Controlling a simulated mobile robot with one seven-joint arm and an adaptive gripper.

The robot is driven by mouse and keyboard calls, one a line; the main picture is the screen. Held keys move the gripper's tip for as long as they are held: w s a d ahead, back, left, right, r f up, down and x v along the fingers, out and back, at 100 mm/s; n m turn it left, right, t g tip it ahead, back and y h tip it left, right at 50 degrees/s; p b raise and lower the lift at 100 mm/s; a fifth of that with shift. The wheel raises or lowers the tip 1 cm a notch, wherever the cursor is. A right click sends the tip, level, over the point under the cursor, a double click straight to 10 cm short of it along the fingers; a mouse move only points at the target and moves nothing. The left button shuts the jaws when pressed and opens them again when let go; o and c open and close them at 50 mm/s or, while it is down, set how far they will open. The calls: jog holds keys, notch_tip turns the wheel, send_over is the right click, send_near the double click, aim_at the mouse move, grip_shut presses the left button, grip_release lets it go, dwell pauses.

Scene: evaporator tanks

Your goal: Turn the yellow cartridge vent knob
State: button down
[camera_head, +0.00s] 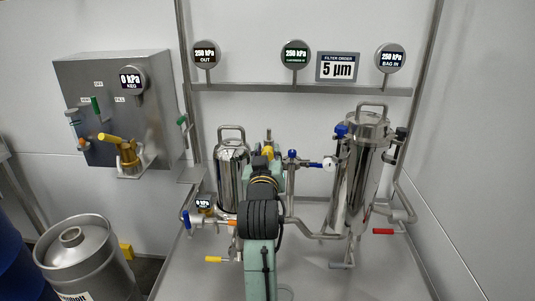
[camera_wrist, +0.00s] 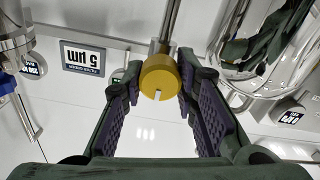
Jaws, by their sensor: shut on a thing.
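The yellow knob (camera_wrist: 158,77) is between the two fingertips of my gripper (camera_wrist: 158,82) in the wrist view, with both pads against its sides. A short white mark on its face points down in the picture. A metal stem rises behind it. In the head view the yellow knob (camera_head: 268,152) shows only partly above the end of my arm, which hides most of my gripper. The smaller steel housing (camera_head: 231,178) stands just left of my arm. It also appears to show at the upper right of the wrist view (camera_wrist: 262,65).
A taller steel housing (camera_head: 361,175) stands to the right, with blue-handled valves and a red lever (camera_head: 383,231). Pressure gauges (camera_head: 295,55) line a rail behind. A wall box (camera_head: 112,105) with a yellow lever and a keg (camera_head: 85,258) are at left. Pipes crowd both sides of my arm.

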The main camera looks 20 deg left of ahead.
jog(key=shift+m, duration=0.3)
jog(key=m, duration=0.5)
jog(key=m+b, duration=0.1)
jog(key=m, duration=0.4)
jog(key=shift+d+m, duration=0.1)
jog(key=shift+m, duration=0.3)
dwell(0.5)
jog(key=c, duration=1.2)
grip_release()
jog(key=shift+c, duration=0.2)
